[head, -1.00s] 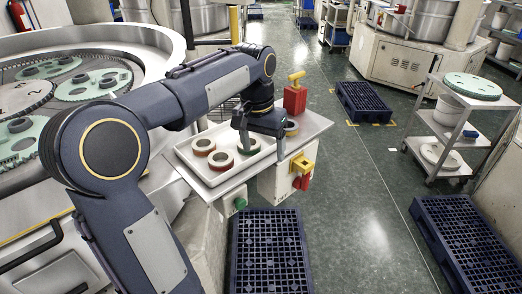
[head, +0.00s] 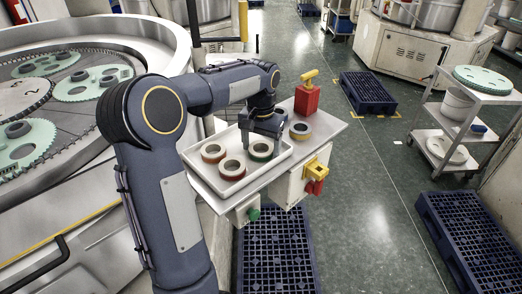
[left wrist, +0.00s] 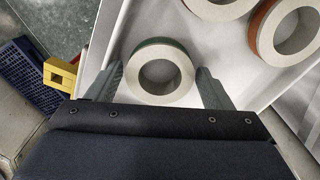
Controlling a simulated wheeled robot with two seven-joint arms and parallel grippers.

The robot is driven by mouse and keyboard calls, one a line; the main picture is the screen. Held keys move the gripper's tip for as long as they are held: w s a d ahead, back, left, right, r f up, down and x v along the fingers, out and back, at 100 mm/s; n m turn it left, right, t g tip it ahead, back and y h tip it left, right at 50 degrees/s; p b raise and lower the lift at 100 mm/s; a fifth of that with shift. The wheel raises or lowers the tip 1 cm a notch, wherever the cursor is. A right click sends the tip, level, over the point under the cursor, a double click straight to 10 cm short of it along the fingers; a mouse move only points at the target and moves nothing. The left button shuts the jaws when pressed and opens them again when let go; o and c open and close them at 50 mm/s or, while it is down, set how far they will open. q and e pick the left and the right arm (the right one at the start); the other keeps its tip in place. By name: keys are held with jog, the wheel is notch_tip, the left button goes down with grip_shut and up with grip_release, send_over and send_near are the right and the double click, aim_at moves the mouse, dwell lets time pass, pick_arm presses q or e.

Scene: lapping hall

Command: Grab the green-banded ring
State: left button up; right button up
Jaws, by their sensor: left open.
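The green-banded ring (head: 261,156) lies flat in the white tray (head: 237,189), near its right side. In the left wrist view the ring (left wrist: 188,80) shows a pale top face and a thin green edge. My left gripper (head: 262,146) is open and points down at this ring. In the left wrist view the fingers of my left gripper (left wrist: 161,76) stand on either side of the ring, with gaps that look small. Part of the ring is hidden behind the gripper in the head view. My right gripper is in neither view.
A red-banded ring (head: 213,158) and another ring (head: 232,176) share the tray. A further ring (head: 300,137) sits outside the tray, near a red block with a yellow handle (head: 308,97). The lapping machine (head: 150,45) stands at left.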

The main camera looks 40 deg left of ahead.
pick_arm(q)
jog(key=c, duration=0.9)
